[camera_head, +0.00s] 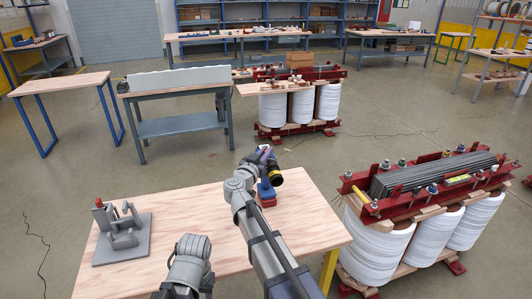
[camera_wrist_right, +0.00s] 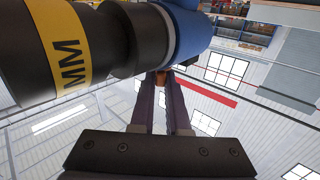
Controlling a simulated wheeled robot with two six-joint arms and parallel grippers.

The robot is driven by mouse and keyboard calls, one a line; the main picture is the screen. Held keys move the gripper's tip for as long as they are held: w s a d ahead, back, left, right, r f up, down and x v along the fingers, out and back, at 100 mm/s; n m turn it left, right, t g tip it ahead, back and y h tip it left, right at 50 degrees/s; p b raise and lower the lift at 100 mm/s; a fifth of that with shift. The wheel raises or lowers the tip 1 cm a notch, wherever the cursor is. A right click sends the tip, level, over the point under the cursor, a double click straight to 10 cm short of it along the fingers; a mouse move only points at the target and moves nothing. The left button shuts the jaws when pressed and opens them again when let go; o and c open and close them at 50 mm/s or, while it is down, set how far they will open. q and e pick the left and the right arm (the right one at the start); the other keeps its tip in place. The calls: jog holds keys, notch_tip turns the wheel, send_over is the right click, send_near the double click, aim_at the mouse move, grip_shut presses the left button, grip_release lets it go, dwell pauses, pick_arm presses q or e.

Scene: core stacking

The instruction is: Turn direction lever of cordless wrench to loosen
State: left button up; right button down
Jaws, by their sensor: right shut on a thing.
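The cordless wrench (camera_head: 268,190) is on or just above the wooden workbench, right of its middle in the head view. It has a blue body, a red part at its lower end and a black nose with a yellow band. In the right wrist view its black nose with the yellow band (camera_wrist_right: 62,45) and part of its blue body (camera_wrist_right: 187,28) fill the top. My right gripper (camera_wrist_right: 160,80) is shut on the wrench, with a small orange-brown patch showing between the fingertips. The direction lever cannot be made out. My left gripper is out of view.
A grey fixture (camera_head: 122,235) stands on the left of the workbench (camera_head: 185,215). A transformer core with white coils (camera_head: 375,245) stands close to the right. Another coil assembly (camera_head: 300,105) and a grey table (camera_head: 180,124) stand behind. The bench between fixture and wrench is clear.

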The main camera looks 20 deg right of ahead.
dwell(0.5)
jog(key=c, duration=0.9)
grip_release()
jog(key=shift+s, duration=0.1)
jog(key=v, duration=0.7)
jog(key=shift+s+a, duration=0.2)
jog(key=shift+a, duration=0.1)
